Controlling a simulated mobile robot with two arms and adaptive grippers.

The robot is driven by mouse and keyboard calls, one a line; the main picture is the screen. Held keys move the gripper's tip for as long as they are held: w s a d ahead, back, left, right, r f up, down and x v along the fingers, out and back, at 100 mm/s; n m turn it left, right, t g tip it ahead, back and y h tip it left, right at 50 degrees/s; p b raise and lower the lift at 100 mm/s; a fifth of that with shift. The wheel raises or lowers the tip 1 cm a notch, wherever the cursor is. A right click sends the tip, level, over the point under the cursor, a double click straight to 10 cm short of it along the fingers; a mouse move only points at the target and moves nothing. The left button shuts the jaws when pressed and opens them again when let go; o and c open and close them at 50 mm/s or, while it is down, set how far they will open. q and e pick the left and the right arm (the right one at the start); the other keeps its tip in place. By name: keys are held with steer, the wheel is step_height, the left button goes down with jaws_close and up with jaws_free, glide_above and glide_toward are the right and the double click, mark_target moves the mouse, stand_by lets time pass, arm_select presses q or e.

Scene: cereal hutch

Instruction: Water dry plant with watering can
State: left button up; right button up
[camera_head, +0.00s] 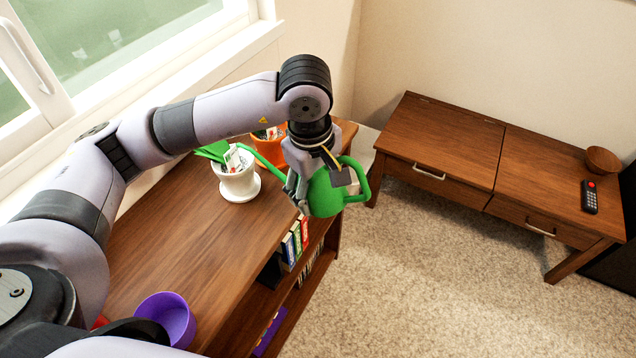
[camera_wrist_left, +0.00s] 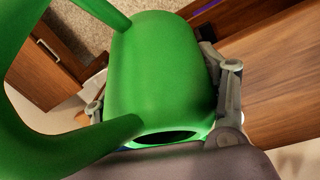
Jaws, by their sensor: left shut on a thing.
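My left gripper (camera_head: 299,186) is shut on the green watering can (camera_head: 324,195) and holds it beside the right edge of the wooden shelf unit. The can's spout reaches left toward a white pot (camera_head: 238,181) with a plant label and green leaves. An orange pot (camera_head: 268,138), also with a label, stands behind it, partly hidden by my arm. In the left wrist view the can (camera_wrist_left: 165,75) fills the middle, with gripper fingers (camera_wrist_left: 160,110) on both sides of its body. I cannot tell which plant is dry. My right gripper is not in view.
The wooden shelf unit (camera_head: 160,245) has a clear top in the middle. A purple bowl (camera_head: 168,316) sits at its near end, and books (camera_head: 293,243) stand on a lower shelf. A low wooden table (camera_head: 455,160) at right bears a remote (camera_head: 589,196) and a brown bowl (camera_head: 603,160). Carpet lies between.

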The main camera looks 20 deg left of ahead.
arm_select(q)
steer(key=shift+r+h+b, duration=0.3)
steer(key=shift+r+b, duration=0.15)
steer(key=shift+b, duration=0.3)
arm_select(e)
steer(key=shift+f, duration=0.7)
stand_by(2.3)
arm_select(q)
steer(key=shift+r, duration=0.15)
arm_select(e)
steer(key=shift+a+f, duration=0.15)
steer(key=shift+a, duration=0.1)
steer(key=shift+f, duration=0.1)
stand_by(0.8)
